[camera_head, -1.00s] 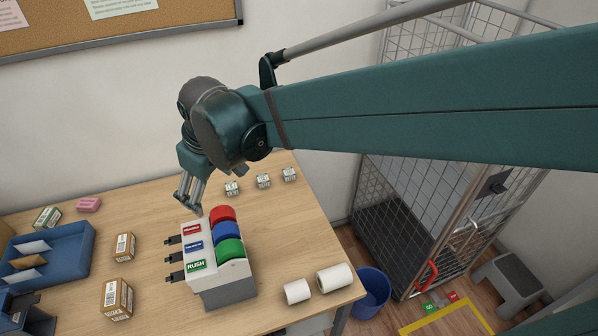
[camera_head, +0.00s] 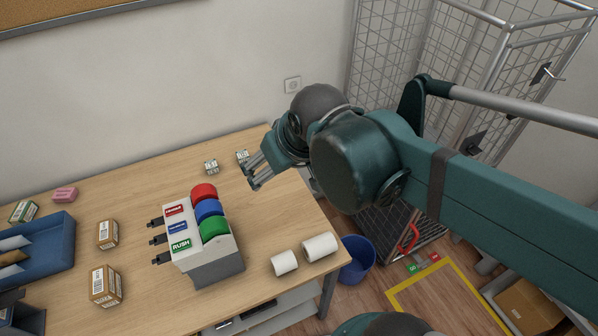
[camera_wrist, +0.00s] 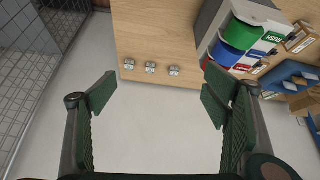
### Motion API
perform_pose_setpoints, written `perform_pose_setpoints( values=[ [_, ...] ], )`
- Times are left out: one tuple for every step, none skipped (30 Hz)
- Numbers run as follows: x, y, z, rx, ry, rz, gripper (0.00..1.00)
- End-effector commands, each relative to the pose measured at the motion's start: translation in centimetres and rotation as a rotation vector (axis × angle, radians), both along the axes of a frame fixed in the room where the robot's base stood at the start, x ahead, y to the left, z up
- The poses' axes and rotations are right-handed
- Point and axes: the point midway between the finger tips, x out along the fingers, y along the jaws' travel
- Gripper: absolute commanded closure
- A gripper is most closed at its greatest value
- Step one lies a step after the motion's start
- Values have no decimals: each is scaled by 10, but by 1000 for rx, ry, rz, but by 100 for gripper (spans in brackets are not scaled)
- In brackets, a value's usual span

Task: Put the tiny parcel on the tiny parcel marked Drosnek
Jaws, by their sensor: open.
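Tiny white parcels stand in a row near the back edge of the table. In the head view one tiny parcel (camera_head: 211,167) is at left and another tiny parcel (camera_head: 242,156) is just left of my gripper (camera_head: 252,178). All three show in the wrist view: one (camera_wrist: 128,64), one in the middle (camera_wrist: 150,67) and one beside it (camera_wrist: 174,70). Their labels are too small to read, so I cannot tell which is marked Drosnek. My gripper is open and empty, and hides the third parcel in the head view.
A tape dispenser (camera_head: 215,263) with red, blue and green rolls stands in front of the parcels. White rolls (camera_head: 319,247) lie near the table's right edge. Brown boxes (camera_head: 106,286), a pink block (camera_head: 65,195) and a blue tray (camera_head: 62,240) are at left. A wire cage (camera_head: 400,60) stands at right.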

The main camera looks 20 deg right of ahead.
Motion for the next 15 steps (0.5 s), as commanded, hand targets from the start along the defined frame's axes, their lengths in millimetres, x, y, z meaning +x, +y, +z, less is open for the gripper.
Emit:
perform_pose_setpoints(
  values=[
    [-7, -8, -2, 7, -10, -27, 25],
    [-11, -12, -3, 11, -16, -41, 25],
    [-15, -17, -4, 16, -23, -61, 25],
    [-18, -21, -6, 20, -28, -73, 25],
    [-21, -24, -7, 23, -33, -84, 25],
    [-24, -28, -8, 28, -40, -99, 25],
    [-26, -30, -8, 31, -45, -109, 25],
    [-28, -32, -9, 33, -48, -117, 25],
    [-30, -34, -10, 36, -52, -126, 25],
    [-32, -36, -10, 38, -54, -133, 25],
    [-33, -37, -11, 39, -57, -138, 25],
    [-34, -38, -11, 41, -59, -143, 25],
    [-35, -39, -11, 42, -60, -146, 25],
    [-35, -40, -11, 42, -61, -148, 25],
    [-35, -40, -12, 43, -62, -150, 25]
  ],
)
